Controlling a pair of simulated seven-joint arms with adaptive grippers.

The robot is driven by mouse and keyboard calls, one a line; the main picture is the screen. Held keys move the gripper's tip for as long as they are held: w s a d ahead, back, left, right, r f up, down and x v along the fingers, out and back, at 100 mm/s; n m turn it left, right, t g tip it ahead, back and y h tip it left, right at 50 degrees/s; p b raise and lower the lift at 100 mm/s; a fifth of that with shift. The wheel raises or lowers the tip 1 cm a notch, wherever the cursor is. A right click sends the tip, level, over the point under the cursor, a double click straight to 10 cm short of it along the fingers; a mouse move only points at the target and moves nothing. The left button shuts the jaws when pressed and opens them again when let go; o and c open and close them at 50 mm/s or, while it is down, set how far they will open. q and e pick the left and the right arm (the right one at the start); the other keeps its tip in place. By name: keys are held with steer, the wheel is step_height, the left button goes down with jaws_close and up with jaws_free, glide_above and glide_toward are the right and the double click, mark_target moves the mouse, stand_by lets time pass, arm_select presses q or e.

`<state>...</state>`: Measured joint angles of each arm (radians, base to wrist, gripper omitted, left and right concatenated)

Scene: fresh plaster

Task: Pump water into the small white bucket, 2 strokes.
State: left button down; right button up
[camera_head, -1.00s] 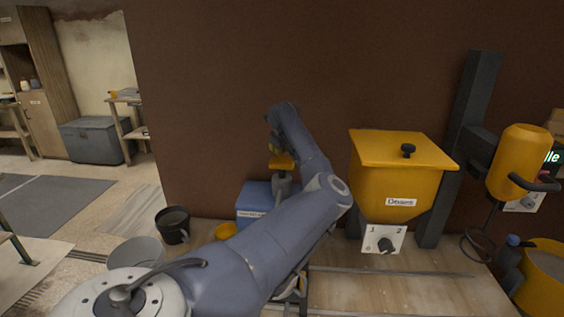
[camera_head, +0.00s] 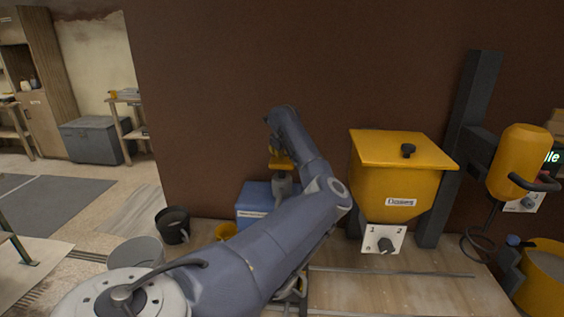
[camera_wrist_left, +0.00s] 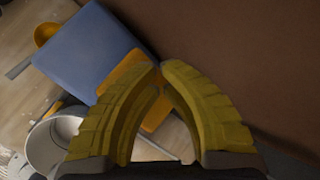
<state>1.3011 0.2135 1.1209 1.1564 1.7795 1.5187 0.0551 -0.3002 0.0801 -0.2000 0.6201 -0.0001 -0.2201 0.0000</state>
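A blue box (camera_head: 256,200) with a label stands against the brown wall; it also fills the upper left of the left wrist view (camera_wrist_left: 85,50). An orange pump part (camera_wrist_left: 124,72) shows beside and behind my fingers in the wrist view. A small white bucket (camera_wrist_left: 46,146) stands by the box there, with something pale inside; my arm hides most of this spot in the head view. My left gripper (camera_head: 281,163) is above the box. Its yellow fingertips (camera_wrist_left: 162,67) nearly meet, with no object visibly clamped between them. Contact with the pump is unclear. My right gripper is out of view.
A yellow hopper (camera_head: 398,178) with a dial plate (camera_head: 383,239) stands right of my arm. A yellow mixer (camera_head: 520,158) and yellow tub (camera_head: 545,280) are farther right. The board before the hopper is mostly clear.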

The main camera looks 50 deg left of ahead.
mark_target(281, 162)
arm_select(q)
steer(key=shift+f, duration=2.55)
stand_by(2.6)
steer(key=shift+r, duration=0.1)
stand_by(0.3)
steer(key=shift+r, duration=2.85)
steer(key=shift+r, duration=2.5)
